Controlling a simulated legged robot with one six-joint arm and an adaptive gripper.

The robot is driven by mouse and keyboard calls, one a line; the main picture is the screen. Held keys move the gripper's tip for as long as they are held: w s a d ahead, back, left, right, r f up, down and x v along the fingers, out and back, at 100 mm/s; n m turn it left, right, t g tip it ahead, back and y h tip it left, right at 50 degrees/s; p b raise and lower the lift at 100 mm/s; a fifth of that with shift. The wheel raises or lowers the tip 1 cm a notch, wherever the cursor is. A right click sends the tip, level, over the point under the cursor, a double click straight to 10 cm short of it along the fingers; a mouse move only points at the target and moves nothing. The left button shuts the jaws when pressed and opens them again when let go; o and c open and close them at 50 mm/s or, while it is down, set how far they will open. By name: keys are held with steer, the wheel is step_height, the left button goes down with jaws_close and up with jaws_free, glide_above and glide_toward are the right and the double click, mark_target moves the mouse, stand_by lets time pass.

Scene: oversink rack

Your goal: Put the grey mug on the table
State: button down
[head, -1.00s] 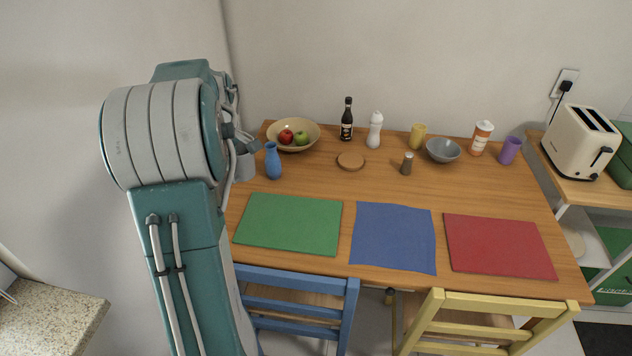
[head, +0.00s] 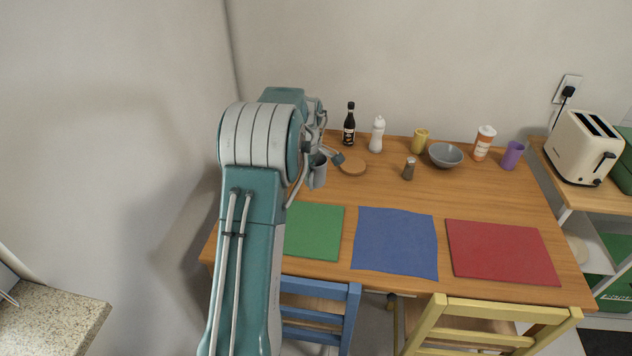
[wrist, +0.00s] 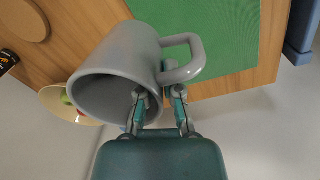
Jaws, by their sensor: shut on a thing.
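The grey mug (wrist: 120,68) fills the middle of the wrist view, tilted, with its mouth toward the lower left and its handle at the right. My gripper (wrist: 160,95) is shut on the mug near its wall and handle; the exact contact is partly hidden. In the head view the mug (head: 318,172) hangs beside my gripper (head: 322,152), over the left part of the wooden table (head: 390,190). I cannot tell its exact height above the table.
A green placemat (head: 315,232), blue cloth (head: 395,242) and red placemat (head: 500,250) lie along the front. A cork coaster (head: 353,166), dark bottle (head: 349,125), pepper shaker (head: 409,169) and grey bowl (head: 445,155) stand behind. Bare wood shows between coaster and shaker.

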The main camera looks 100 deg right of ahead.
steer(key=d+f, duration=0.3)
steer(key=s+d+f, duration=0.1)
steer(key=d+f, duration=0.2)
steer(key=d, duration=0.1)
steer(key=s+d+f, duration=0.1)
steer(key=d+f, duration=0.1)
steer(key=d, duration=0.2)
steer(key=shift+s+d+f, duration=0.2)
steer(key=shift+f, duration=0.2)
steer(key=shift+d+f, duration=0.1)
steer(key=shift+f, duration=1.5)
steer(key=c, duration=0.8)
jaws_free()
steer(key=shift+f, duration=0.1)
